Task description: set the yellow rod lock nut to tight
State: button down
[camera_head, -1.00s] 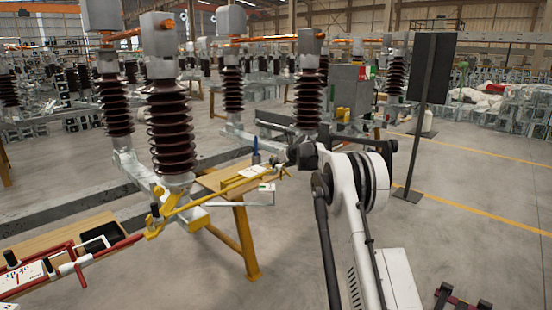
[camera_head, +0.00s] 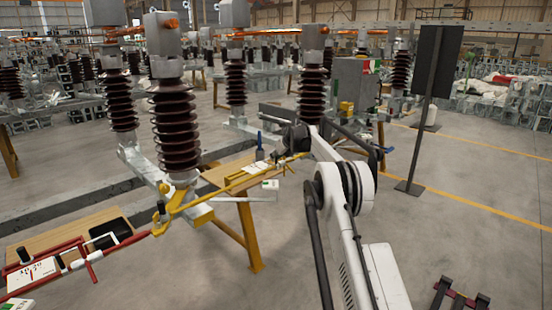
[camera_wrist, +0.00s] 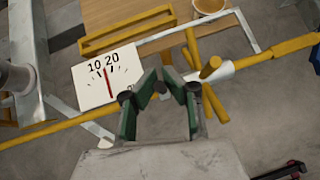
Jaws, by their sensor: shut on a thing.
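The yellow rod (camera_wrist: 60,126) runs across the wrist view from lower left to upper right. It also shows in the head view (camera_head: 215,195), reaching toward my arm. The yellow rod lock nut (camera_wrist: 210,68) has several short yellow bars and sits by a pale collar. My gripper (camera_wrist: 176,89), with green fingers, is closed in at the lock nut, and its right finger is against the bars. The fingers hide the exact contact. A white gauge card (camera_wrist: 105,75) marked 10 and 20, with a red needle, lies just left of the fingers.
Brown insulators (camera_head: 173,125) stand behind.

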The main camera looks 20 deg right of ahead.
jog(key=c, duration=1.8)
grip_release()
jog(key=shift+a, duration=0.1)
jog(key=shift+s, duration=0.1)
jog(key=shift+v, duration=5.9)
